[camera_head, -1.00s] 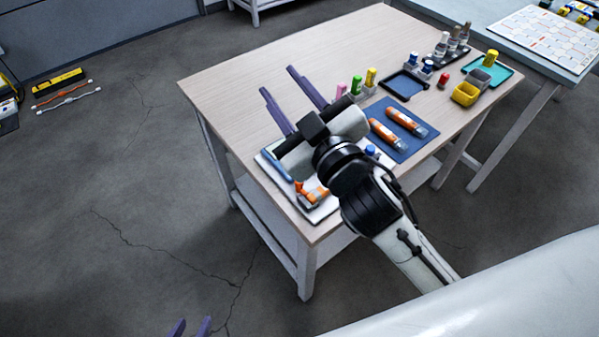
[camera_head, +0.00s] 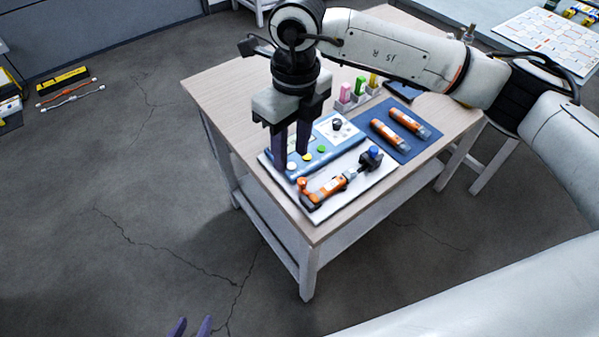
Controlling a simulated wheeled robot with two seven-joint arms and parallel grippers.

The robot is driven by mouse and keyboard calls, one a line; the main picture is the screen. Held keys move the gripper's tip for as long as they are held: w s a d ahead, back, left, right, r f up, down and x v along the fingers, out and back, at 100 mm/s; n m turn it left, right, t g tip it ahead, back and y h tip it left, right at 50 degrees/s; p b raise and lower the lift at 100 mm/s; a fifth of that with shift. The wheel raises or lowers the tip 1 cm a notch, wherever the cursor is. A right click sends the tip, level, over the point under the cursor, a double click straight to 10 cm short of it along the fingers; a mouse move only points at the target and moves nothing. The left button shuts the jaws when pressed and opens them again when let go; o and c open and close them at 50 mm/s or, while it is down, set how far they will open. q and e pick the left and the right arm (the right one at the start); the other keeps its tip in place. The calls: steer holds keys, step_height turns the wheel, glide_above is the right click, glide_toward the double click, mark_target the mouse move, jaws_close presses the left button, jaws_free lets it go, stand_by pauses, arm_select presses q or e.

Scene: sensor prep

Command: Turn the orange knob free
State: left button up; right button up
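An orange sensor device (camera_head: 328,190) lies on the white board at the front left of the table. The orange knob (camera_head: 302,183) shows at its left end. A blue-topped dark fitting (camera_head: 371,158) stands at its other end. My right gripper (camera_head: 291,160) points down over the blue panel (camera_head: 325,147), behind and left of the knob and apart from it. Its purple fingers are spread with nothing between them. Whether the tips touch the panel I cannot tell. My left gripper (camera_head: 192,327) shows only its two separated fingertips at the bottom edge, over the floor.
Two orange-and-clear tubes (camera_head: 390,135) lie on a dark blue mat (camera_head: 402,152) to the right. Pink, green and yellow items (camera_head: 360,87) stand in a holder behind. My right arm crosses above the table's right part and hides its back right. The table's left rear is bare.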

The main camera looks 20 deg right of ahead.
mark_target(302, 181)
steer(key=shift+h, duration=0.5)
steer(key=f, duration=0.3)
steer(key=d+f, duration=0.1)
steer(key=f, duration=0.2)
steer(key=w+d+f+p, duration=0.1)
steer(key=f, duration=0.2)
steer(key=shift+d+f, duration=0.15)
steer(key=shift+f, duration=0.2)
jaws_close()
